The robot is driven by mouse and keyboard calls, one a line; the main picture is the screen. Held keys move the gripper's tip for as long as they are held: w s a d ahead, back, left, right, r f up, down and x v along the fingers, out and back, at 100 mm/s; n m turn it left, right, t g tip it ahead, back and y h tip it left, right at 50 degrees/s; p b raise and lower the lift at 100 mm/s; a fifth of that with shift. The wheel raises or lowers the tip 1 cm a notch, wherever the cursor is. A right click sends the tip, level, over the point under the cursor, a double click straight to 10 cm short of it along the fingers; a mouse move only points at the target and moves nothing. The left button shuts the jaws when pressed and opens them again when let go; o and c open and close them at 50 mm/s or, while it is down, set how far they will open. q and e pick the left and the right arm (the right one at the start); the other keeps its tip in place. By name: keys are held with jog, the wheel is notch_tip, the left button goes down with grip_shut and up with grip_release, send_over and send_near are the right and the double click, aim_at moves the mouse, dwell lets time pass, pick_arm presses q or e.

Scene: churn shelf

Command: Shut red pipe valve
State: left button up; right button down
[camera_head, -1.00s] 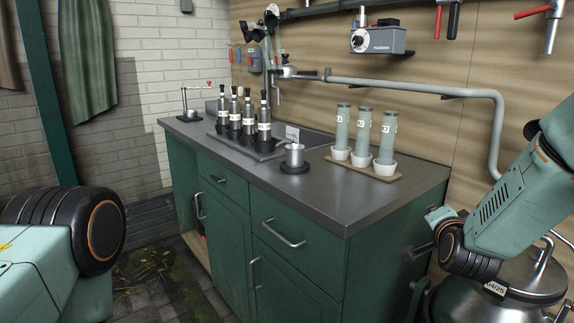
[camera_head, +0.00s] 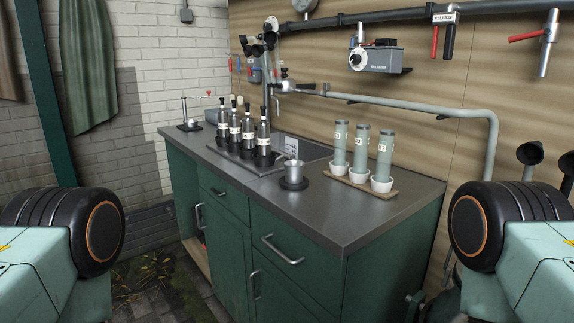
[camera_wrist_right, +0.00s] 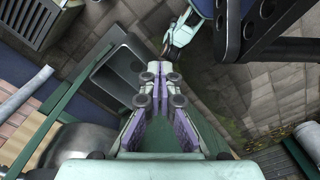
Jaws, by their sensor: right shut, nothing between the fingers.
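Two red handles hang at the top right of the head view. One red lever (camera_head: 526,37) sticks out to the left, nearly level, from a short grey vertical pipe. A red handle (camera_head: 435,42) hangs straight down beside a black one, under a small "RELEASE" label (camera_head: 444,17). I cannot tell for sure which is the red pipe valve. My right gripper (camera_wrist_right: 161,72) shows only in the right wrist view; its purple-lined fingers are shut and empty, apart from both handles. My left gripper is out of view.
A green cabinet with a grey worktop (camera_head: 330,222) stands in front of me. It carries dark bottles, a metal cup (camera_head: 293,172) and several tubes on a wooden tray (camera_head: 361,192). A grey pipe (camera_head: 420,109) runs along the wall above the worktop. Dark cups stick out at right.

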jog(key=w+d+r+m+t+p, duration=0.25)
jog(key=w+r+p, duration=0.3)
jog(key=w, duration=0.35)
jog(key=w+d+r+m+t+p, duration=0.1)
jog(key=w+r+t+p, duration=0.2)
jog(key=w+r+p, duration=0.45)
jog(key=n+t+h+p, duration=0.8)
jog(key=n+t+h, duration=0.65)
jog(key=n, duration=2.05)
send_near(528, 36)
jog(key=w+d+f+g+h, duration=0.2)
jog(key=w+d, duration=0.1)
jog(key=w, duration=0.2)
jog(key=shift+w+a+r+p, duration=0.1)
jog(key=shift+w+r, duration=0.1)
jog(key=shift+r, duration=0.5)
jog(key=shift+w+a+r+p, duration=0.15)
jog(key=shift+w+r, duration=0.1)
jog(key=shift+r, duration=0.5)
jog(key=shift+w+d+r+p, duration=0.1)
jog(key=shift+w+r, duration=0.1)
jog(key=shift+r, duration=0.5)
